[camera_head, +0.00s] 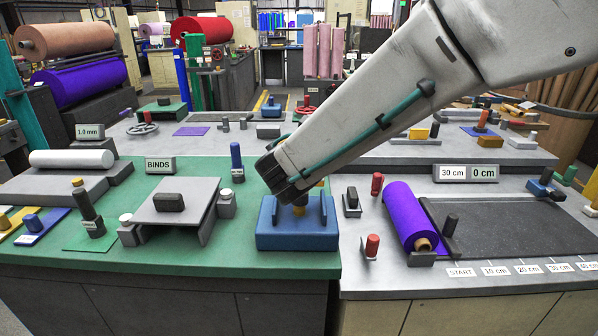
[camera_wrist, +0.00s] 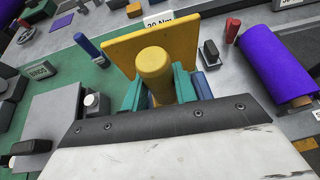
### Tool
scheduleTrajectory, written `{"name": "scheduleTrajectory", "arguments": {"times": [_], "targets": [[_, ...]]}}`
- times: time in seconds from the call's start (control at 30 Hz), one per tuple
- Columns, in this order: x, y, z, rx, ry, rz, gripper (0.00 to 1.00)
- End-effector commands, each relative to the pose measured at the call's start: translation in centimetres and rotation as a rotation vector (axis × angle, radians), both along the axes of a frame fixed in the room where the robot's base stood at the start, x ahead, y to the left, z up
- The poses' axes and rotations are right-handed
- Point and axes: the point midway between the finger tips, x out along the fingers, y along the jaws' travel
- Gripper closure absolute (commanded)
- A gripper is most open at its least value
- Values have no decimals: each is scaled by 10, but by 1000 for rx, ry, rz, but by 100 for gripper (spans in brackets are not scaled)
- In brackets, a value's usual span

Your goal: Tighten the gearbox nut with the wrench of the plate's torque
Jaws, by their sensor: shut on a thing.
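My gripper (camera_wrist: 158,90) has its teal fingers on either side of a yellow piece (camera_wrist: 154,66), a rounded upright grip with a flat yellow plate (camera_wrist: 125,50) behind it. It is shut on this grip. In the head view my arm's end is over a blue block (camera_head: 297,238) with raised sides, and some yellow shows between them. The arm hides most of the held piece there, so I cannot tell whether it touches the block. A label reading 20 Nm (camera_wrist: 158,20) stands behind, partly covered in the wrist view. I cannot make out the nut.
A purple felt roll (camera_head: 410,214) lies on the grey bench to the right, near small red-topped pegs (camera_head: 372,246). A grey press-like stand (camera_head: 172,204) and a blue peg (camera_head: 236,160) are to the left on the green mat (camera_head: 130,250). A BINDS sign (camera_head: 160,165) stands behind.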

Motion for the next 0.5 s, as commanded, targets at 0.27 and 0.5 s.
{"name": "scheduleTrajectory", "arguments": {"times": [0.27, 0.5], "targets": [[0, 0, 18, 1, -2, 0, 100], [0, 0, 32, 1, -2, 0, 100]]}}
